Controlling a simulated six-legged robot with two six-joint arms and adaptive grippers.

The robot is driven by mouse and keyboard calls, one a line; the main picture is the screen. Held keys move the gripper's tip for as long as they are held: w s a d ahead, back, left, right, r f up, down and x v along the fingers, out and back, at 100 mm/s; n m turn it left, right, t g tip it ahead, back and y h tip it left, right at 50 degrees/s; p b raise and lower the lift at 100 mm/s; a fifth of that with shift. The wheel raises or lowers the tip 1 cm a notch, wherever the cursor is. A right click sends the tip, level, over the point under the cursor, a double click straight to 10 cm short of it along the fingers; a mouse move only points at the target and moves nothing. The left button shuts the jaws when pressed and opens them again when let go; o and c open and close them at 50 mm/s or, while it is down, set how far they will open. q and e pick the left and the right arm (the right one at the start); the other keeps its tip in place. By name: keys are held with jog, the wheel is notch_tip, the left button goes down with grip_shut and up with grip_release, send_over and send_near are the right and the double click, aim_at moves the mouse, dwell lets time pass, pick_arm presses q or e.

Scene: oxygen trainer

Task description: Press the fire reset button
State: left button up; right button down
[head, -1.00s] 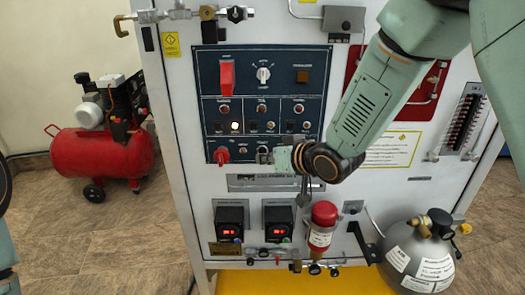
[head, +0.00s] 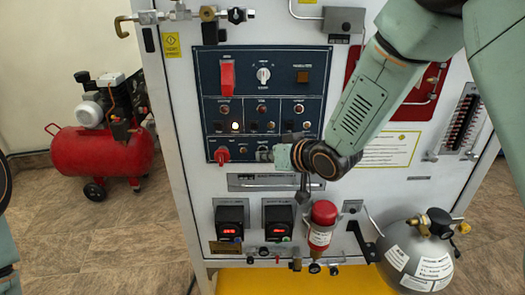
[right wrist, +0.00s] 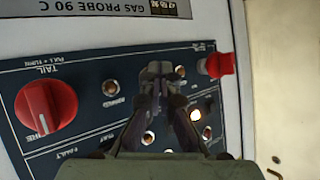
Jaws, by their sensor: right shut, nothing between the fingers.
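The dark blue control panel (head: 262,75) on the front of the white cabinet carries knobs, lamps and small buttons. My right gripper (head: 264,153) is in front of its lower row, right of a red knob (head: 221,155). In the right wrist view the panel (right wrist: 80,150) appears upside down. There the right gripper (right wrist: 160,72) is shut and empty, its fingertips over the panel among small round buttons. A small round button (right wrist: 110,88) shows left of the fingertips. Labels are too small to tell which is the fire reset button; the fingers hide part of the panel. My left gripper is not in view.
A large red knob (right wrist: 46,107) stands out left of the fingers in the right wrist view. A lamp (head: 235,127) is lit. A red bottle (head: 322,225) and a grey tank (head: 415,258) stick out below right. A red compressor (head: 100,150) stands left.

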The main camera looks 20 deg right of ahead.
jog(key=shift+w, duration=0.15)
dwell(0.3)
jog(key=shift+s+a+r, duration=0.1)
jog(key=shift+s+a, duration=0.15)
jog(key=shift+s, duration=0.55)
jog(key=shift+s+a+p, duration=0.15)
jog(key=shift+s+a, duration=0.05)
jog(key=shift+s, duration=0.6)
jog(key=shift+s+a+p, duration=0.15)
jog(key=shift+s+a, duration=0.1)
jog(key=shift+s, duration=0.55)
jog(key=shift+s+a+p, duration=0.15)
jog(key=shift+s+a, duration=0.05)
jog(key=shift+s, duration=0.6)
